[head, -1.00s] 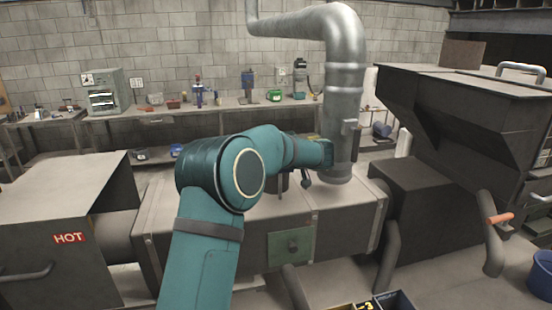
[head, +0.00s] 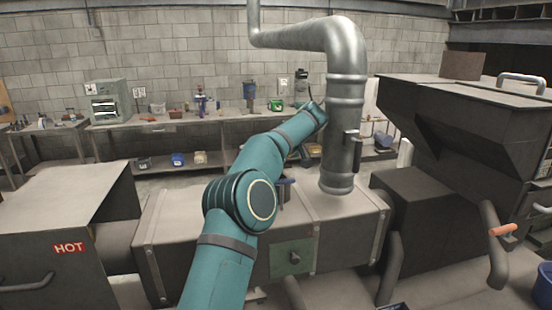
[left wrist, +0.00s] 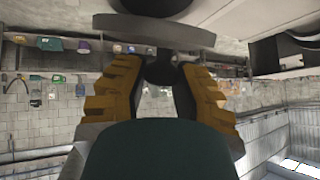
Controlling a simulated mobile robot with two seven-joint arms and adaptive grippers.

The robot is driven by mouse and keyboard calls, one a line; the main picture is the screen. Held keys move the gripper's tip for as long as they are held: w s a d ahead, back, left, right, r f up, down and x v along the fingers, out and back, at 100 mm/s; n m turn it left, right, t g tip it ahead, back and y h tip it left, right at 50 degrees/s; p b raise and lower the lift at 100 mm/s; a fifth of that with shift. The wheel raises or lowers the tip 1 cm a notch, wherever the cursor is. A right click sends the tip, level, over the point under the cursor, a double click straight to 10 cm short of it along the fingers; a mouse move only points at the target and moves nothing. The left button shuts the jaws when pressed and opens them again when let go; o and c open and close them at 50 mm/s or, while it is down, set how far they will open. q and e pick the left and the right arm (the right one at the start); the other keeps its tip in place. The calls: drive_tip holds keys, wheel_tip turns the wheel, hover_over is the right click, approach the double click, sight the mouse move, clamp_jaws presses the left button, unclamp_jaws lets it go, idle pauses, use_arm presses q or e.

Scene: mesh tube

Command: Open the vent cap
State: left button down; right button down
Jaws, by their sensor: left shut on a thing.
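In the left wrist view, my left gripper (left wrist: 160,88) has its yellow-padded fingers on both sides of a dark knob (left wrist: 160,68). The knob sits just under a round grey disc (left wrist: 150,30); I cannot tell for sure that this is the vent cap. In the head view, my teal left arm reaches up to the left side of the silver vent pipe (head: 343,110), and its gripper cannot be made out there. A dark bracket or handle (head: 352,150) shows at the pipe's right side. My right gripper is not in view.
A box marked HOT (head: 69,248) stands left, a dark hopper (head: 450,120) right. A workbench (head: 170,127) with tools runs along the back wall.

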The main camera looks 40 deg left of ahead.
use_arm(q)
drive_tip(key=shift+f, duration=0.1)
idle(0.3)
drive_tip(key=c, duration=0.7)
unclamp_jaws()
drive_tip(key=shift+a, duration=0.1)
drive_tip(key=shift+c, duration=0.2)
drive_tip(key=v, duration=1.2)
